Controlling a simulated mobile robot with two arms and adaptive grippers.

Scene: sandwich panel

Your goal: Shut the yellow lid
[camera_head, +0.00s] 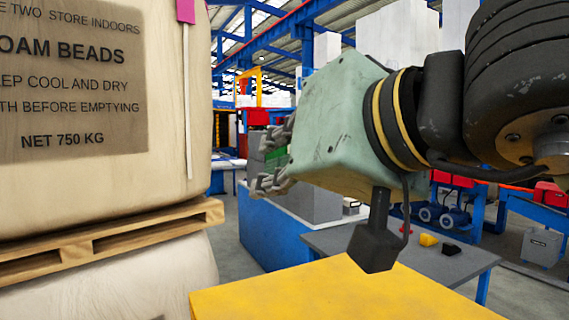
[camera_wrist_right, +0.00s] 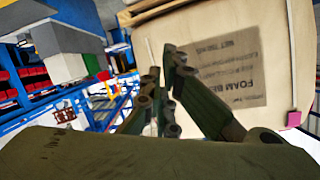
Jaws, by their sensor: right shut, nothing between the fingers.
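A flat yellow surface (camera_head: 335,293), which looks like the yellow lid, shows at the bottom of the head view. Its lower part is cut off by the frame, and I cannot tell its hinge or whether it is closed. My right gripper (camera_head: 266,160) is above and beyond the yellow surface, apart from it, pointing left in the head view. Its fingers are shut and empty. In the right wrist view the fingers (camera_wrist_right: 163,85) point toward the printed bag, and no yellow lid can be made out there. My left gripper is not in view.
A large foam beads bag (camera_head: 100,170) stands at left, on a wooden pallet (camera_head: 120,245) above another bag. A blue bench (camera_head: 265,235) and a grey table (camera_head: 455,262) with small items stand behind the yellow surface. Grey floor shows between the bags and the bench.

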